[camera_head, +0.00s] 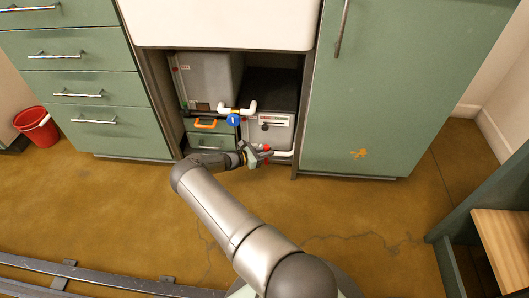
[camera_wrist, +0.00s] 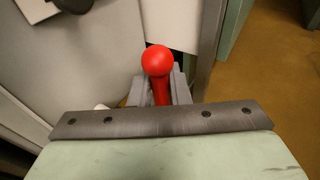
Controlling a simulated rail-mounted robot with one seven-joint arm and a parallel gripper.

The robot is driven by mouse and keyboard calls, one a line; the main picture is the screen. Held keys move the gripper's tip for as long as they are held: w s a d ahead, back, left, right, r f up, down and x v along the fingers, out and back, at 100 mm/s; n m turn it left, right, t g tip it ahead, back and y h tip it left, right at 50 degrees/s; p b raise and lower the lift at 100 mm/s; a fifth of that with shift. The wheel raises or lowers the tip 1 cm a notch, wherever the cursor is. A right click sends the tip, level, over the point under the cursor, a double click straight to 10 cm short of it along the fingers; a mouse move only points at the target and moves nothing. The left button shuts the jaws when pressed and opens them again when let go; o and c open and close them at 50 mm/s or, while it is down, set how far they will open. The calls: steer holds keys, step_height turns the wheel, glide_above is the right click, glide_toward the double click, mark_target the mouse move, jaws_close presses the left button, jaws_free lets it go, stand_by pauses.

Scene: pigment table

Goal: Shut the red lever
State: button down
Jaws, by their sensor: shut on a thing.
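The red lever (camera_wrist: 157,62) has a round knob and a stem. In the wrist view its stem runs down between the two grey fingers of my gripper (camera_wrist: 160,85), which is shut on it. In the head view the lever (camera_head: 266,148) is a small red spot at my gripper (camera_head: 262,153), low in the open bay under the white counter. The lever's base and most of its stem are hidden behind the gripper.
A white pipe with a blue round handle (camera_head: 234,120) is just above my gripper. The floor (camera_head: 130,200) in front is clear.

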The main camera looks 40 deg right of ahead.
stand_by(0.3)
steer(key=c, duration=1.4)
jaws_free()
steer(key=shift+a, duration=0.15)
steer(key=p+v, duration=0.4)
steer(key=v, duration=1.3)
steer(key=shift+a, duration=0.15)
